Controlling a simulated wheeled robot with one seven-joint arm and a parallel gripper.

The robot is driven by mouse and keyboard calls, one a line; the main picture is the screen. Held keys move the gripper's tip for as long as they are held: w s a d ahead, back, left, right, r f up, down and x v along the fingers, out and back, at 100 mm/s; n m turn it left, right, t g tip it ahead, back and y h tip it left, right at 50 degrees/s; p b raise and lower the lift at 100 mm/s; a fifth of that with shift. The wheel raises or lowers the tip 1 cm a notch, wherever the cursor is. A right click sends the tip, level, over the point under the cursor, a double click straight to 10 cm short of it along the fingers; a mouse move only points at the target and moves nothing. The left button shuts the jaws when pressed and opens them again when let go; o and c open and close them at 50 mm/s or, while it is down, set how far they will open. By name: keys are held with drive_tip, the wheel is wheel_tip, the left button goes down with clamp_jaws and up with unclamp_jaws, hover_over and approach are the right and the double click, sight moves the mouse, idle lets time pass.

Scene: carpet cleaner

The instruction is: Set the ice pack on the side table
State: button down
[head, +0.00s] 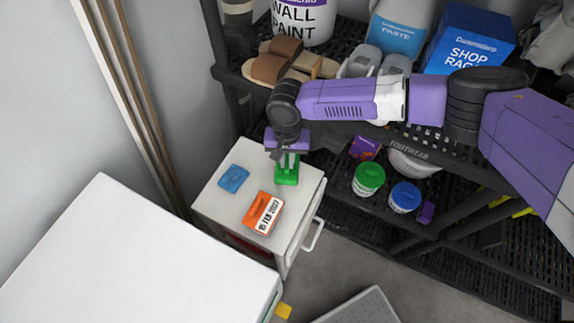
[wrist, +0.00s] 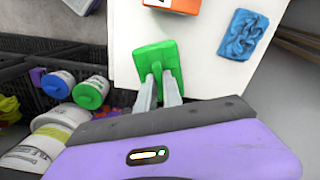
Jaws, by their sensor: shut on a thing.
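A flat green block, which I take for the ice pack (head: 287,179), is in my gripper (head: 288,160) at the back right part of the white side table (head: 212,205). In the wrist view the green ice pack (wrist: 153,56) lies at the fingertips of my gripper (wrist: 160,76), over the edge area of the white top (wrist: 200,70). My fingers are shut on its near part. I cannot tell whether its underside touches the table top.
An orange box (head: 262,213) and a crumpled blue item (head: 234,178) lie on the side table. A black shelf (head: 330,175) with tubs stands to the right. A white cabinet (head: 130,260) is at the front left. The top is free between the small items.

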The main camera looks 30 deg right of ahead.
sight(287, 167)
drive_tip(key=shift+f, duration=1.9)
drive_tip(key=shift+f, duration=0.1)
drive_tip(key=c, duration=1.5)
unclamp_jaws()
wheel_tip(287, 167, up, 12)
drive_tip(key=shift+r+b, duration=0.15)
drive_tip(key=shift+b, duration=0.5)
